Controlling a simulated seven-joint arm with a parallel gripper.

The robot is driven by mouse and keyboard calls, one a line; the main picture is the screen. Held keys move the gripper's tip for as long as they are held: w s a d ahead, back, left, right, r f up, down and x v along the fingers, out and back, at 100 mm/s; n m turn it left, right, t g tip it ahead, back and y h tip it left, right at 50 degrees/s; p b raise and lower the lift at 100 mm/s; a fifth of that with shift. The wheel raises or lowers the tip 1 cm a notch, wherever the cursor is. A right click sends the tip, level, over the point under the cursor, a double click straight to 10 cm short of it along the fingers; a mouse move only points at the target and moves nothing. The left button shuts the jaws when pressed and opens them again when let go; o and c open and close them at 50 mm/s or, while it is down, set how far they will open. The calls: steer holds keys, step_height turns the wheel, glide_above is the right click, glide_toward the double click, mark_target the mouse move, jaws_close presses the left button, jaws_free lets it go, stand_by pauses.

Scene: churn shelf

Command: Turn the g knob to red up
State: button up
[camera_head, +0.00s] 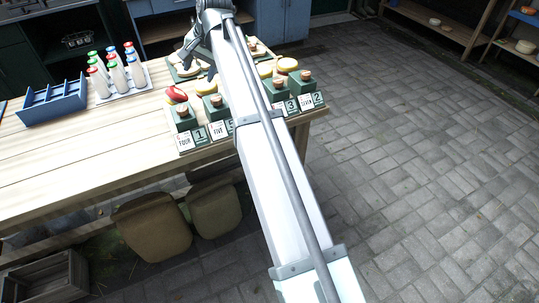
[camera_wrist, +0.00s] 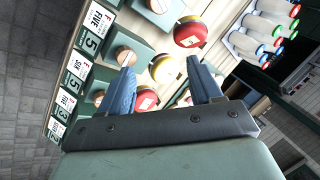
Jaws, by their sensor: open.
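In the wrist view, one knob (camera_wrist: 190,32) shows a red face with a yellow edge, one (camera_wrist: 163,68) looks mostly yellow, and one (camera_wrist: 146,98) shows red between my fingers. I cannot read which is g. My gripper (camera_wrist: 161,65) is open, its blue fingers above the knobs with nothing visibly held. In the head view my gripper (camera_head: 193,55) is over the panel's back part; my arm hides the panel's middle.
Green blocks with wooden tops (camera_head: 182,112) and number cards (camera_head: 200,133) line the table's near edge. A white rack of capped bottles (camera_head: 122,80) and a blue bin (camera_head: 53,103) stand left. Two stools (camera_head: 152,222) are in front. The paved floor is clear at right.

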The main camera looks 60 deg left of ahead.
steer(key=w+d+f+n, duration=0.1)
steer(key=w+d+f, duration=0.3)
steer(key=f, duration=0.5)
steer(key=w+d+f+n+t, duration=0.1)
steer(key=w+d+f+n, duration=0.1)
steer(key=w+d+f, duration=0.3)
steer(key=w+d+f+n+t+h, duration=0.1)
steer(key=w+d+f, duration=0.3)
steer(key=f, duration=0.9)
steer(key=d, duration=0.3)
steer(key=shift+w+f, duration=0.15)
steer(key=shift+w, duration=0.2)
step_height(320, 180, up, 30)
steer(key=f+n+g+y, duration=0.1)
steer(key=n+y, duration=0.1)
steer(key=n, duration=0.3)
glide_above(182, 108)
steer(key=w+d, duration=0.3)
steer(key=d, duration=0.1)
steer(key=s+a+f+n, duration=0.1)
steer(key=f, duration=0.3)
steer(key=s+a+f+n+h, duration=0.1)
steer(key=f, duration=0.3)
steer(key=s+a+f+n, duration=0.1)
steer(key=f+n, duration=0.1)
steer(key=f, duration=0.3)
steer(key=shift+a+h, duration=0.25)
steer(key=shift+h, duration=0.05)
